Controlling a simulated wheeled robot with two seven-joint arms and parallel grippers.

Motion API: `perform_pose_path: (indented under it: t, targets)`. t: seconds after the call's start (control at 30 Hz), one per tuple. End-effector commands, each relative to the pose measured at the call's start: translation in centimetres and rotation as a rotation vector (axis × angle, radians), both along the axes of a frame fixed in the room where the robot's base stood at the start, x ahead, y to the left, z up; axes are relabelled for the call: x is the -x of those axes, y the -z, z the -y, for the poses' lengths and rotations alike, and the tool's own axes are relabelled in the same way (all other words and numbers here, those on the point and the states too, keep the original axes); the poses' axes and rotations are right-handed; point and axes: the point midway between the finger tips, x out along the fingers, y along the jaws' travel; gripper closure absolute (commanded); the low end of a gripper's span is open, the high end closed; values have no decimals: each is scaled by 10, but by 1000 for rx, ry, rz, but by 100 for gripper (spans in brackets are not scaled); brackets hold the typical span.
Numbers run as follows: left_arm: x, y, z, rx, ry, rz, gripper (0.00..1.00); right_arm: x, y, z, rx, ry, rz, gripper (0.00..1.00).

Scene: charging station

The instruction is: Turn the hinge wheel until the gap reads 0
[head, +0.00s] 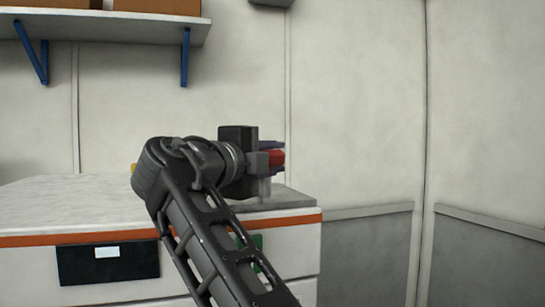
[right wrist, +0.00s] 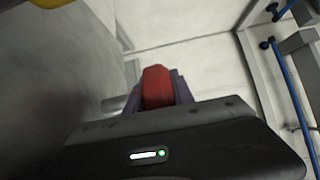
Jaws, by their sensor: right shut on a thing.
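A red part (head: 277,158), which I take to be the hinge wheel or a piece of it, sits above the right end of the counter. My right gripper (head: 271,156) is shut on it, with purple fingers on both sides. In the right wrist view the red part (right wrist: 157,86) shows upright between the two fingers. A grey metal post (head: 264,189) stands below it on a grey plate (head: 290,201). The gripper body and my arm hide much of the mechanism. No gap reading is visible. My left gripper is not in view.
The white counter (head: 75,197) has an orange edge strip and a dark panel (head: 107,263) on its front. A wall shelf (head: 120,28) on blue brackets holds brown boxes (head: 157,6) at upper left. The space right of the counter is clear up to the wall.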

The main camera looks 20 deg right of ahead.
Motion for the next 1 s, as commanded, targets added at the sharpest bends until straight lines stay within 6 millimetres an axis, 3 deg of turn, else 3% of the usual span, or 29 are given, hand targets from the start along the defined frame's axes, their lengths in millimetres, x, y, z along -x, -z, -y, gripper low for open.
perform_pose_path:
  t: [0.07,0.1,0.33,0.77,1.0]
  targets:
    - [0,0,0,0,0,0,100,0,-1,0,1,0,1,100]
    - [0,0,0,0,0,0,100,0,-1,0,1,0,1,68]
    - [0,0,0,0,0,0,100,0,0,0,1,-1,0,49]
    - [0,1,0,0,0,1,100,2,0,-3,2,0,-1,49]
    - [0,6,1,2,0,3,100,13,1,-16,4,-1,-2,49]
